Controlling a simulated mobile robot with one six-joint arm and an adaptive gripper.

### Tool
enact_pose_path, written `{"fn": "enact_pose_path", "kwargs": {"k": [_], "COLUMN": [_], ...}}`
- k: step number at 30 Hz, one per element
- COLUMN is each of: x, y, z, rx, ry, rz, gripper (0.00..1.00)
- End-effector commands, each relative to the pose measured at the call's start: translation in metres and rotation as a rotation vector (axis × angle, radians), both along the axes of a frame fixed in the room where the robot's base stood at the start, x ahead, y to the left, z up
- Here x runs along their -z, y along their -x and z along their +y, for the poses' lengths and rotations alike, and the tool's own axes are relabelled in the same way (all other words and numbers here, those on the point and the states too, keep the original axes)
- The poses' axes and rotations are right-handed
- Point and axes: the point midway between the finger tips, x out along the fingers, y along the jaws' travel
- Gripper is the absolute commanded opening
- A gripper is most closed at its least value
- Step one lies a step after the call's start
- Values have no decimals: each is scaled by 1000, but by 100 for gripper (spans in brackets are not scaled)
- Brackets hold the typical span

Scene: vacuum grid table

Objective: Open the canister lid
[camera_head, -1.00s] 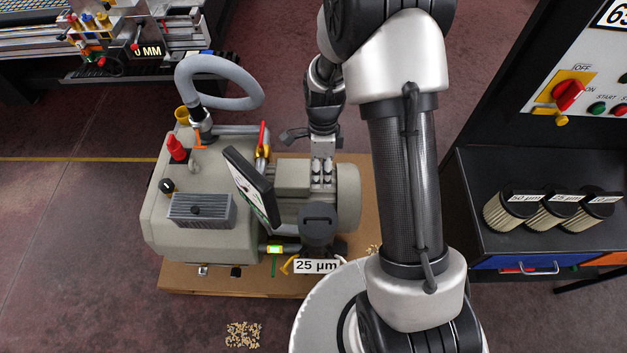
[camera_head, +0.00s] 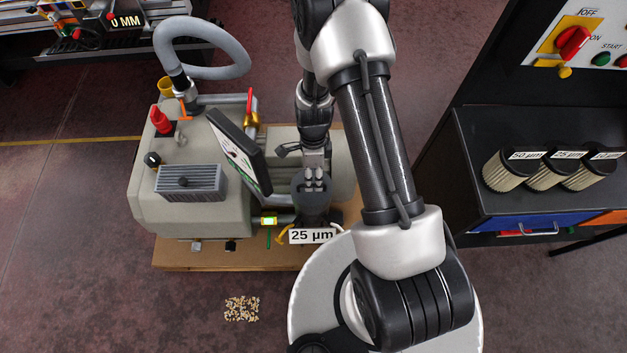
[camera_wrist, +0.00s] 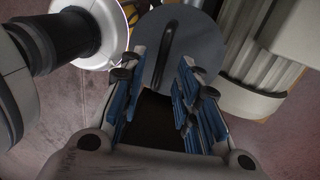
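The canister (camera_head: 313,214) is dark and stands upright at the front of the pump, behind a white "25 µm" label. Its round dark grey lid (camera_wrist: 195,36) has a raised bar handle (camera_wrist: 166,45) across the top in the wrist view. The lid looks seated on the canister. My gripper (camera_head: 314,186) is over the lid in the head view and hides part of it. In the wrist view, my gripper (camera_wrist: 161,70) is open, its blue-padded fingers apart with the handle lying ahead, roughly between the tips. I cannot tell whether the fingers touch the lid.
The beige pump (camera_head: 190,215) stands on a wooden base, with a tilted screen (camera_head: 238,150) close left of my gripper and a grey hose (camera_head: 205,30) behind. Several filters (camera_head: 515,170) sit on the dark cabinet at right. Loose granules (camera_head: 242,309) lie on the floor.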

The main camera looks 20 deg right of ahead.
Motion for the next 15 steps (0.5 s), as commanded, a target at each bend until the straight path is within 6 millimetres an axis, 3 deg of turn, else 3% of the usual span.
{"fn": "enact_pose_path", "kwargs": {"k": [4, 13, 15], "x": [10, 11, 11], "y": [2, 2, 2], "z": [1, 1, 1], "rx": [0, 0, 0], "ry": [0, 0, 0], "rz": [0, -1, -1], "gripper": [30, 30, 25]}}
